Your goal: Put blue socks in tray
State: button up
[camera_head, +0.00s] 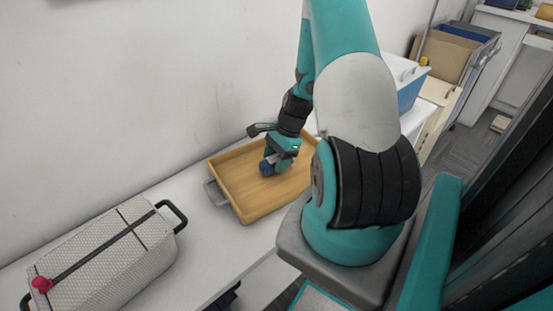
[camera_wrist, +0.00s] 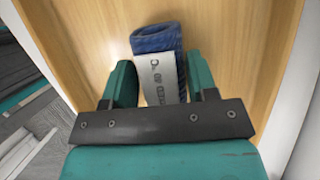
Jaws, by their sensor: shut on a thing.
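The blue socks (camera_wrist: 158,38) are a rolled dark blue bundle with a pale printed band, seen between my gripper's fingers in the wrist view. The bundle also shows as a small dark blue shape in the head view (camera_head: 266,168). My gripper (camera_wrist: 160,85) is shut on the socks, with one green finger on each side. In the head view my gripper (camera_head: 272,160) is over the inside of the wooden tray (camera_head: 245,203). The tray has a grey handle at its left end. I cannot tell whether the socks touch the tray floor.
A pale woven box (camera_head: 105,255) with dark handles and a red item (camera_head: 41,284) stands on the white counter (camera_head: 195,245) left of the tray. A blue bin with a white lid (camera_head: 410,88) stands behind my arm. A white wall runs behind the counter.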

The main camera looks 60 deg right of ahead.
jog(key=shift+f, duration=0.1)
jog(key=o, duration=0.9)
